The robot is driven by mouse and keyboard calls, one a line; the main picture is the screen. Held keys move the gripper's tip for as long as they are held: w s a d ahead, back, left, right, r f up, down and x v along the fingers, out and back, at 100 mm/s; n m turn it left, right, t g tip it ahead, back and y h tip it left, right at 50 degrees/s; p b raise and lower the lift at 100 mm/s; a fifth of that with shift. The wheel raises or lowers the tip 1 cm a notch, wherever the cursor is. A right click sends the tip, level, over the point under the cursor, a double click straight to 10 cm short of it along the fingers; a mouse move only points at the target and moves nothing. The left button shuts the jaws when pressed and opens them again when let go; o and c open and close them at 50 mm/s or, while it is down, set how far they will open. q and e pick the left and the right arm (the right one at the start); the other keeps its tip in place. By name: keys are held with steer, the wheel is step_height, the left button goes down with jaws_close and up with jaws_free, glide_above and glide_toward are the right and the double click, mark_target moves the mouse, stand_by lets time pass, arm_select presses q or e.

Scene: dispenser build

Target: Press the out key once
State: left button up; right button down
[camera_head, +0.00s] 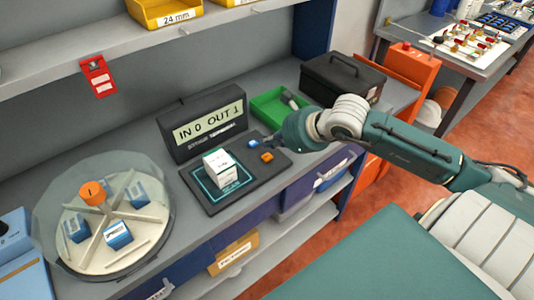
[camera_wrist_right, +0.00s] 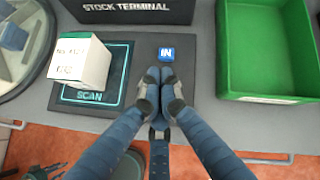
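The stock terminal (camera_head: 203,124) has a screen reading "IN 0 OUT 1". On its dark base are a blue key (camera_head: 253,142) and an orange key (camera_head: 267,156). In the right wrist view the blue key (camera_wrist_right: 166,54) reads "IN", just beyond my fingertips; the orange key is hidden there behind my gripper. My right gripper (camera_head: 277,143) is close beside the keys; the wrist view shows its fingertips (camera_wrist_right: 160,80) together with nothing between them. I cannot tell whether it touches a key.
A white box (camera_head: 221,166) stands on the scan pad (camera_head: 202,189), left of the keys. A round carousel (camera_head: 75,250) with blue boxes is farther left. A green tray (camera_head: 268,106) and a black case (camera_head: 335,76) stand behind my right gripper.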

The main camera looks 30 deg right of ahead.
steer(key=shift+r+p, duration=0.45)
steer(key=shift+r, duration=0.9)
